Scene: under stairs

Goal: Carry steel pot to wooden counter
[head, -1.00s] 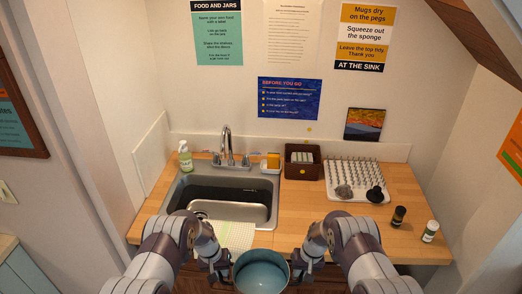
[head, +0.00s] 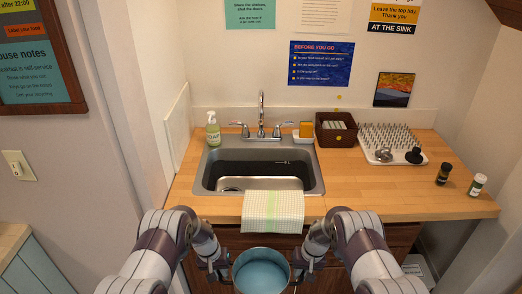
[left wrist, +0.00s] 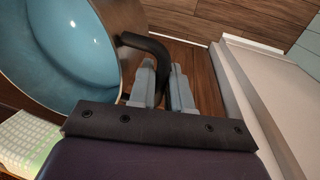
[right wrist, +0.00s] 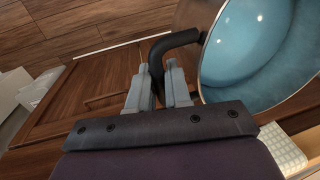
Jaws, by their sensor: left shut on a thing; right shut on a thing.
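The steel pot (head: 262,272) has a blue inside and hangs between my two grippers in front of the counter, below its top. It looks empty. My left gripper (head: 222,268) is shut on the pot's black left handle, which shows in the left wrist view (left wrist: 148,45). My right gripper (head: 304,268) is shut on the other black handle, seen in the right wrist view (right wrist: 172,42). The wooden counter (head: 400,205) is beyond the pot, with bare wood on its right front part.
A sink (head: 258,170) with a faucet (head: 262,118) is set in the counter. A checked towel (head: 273,211) hangs over the front edge. A soap bottle (head: 213,130), basket (head: 335,138), drying rack (head: 388,158), black jar (head: 443,174) and white-capped jar (head: 477,185) stand on top.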

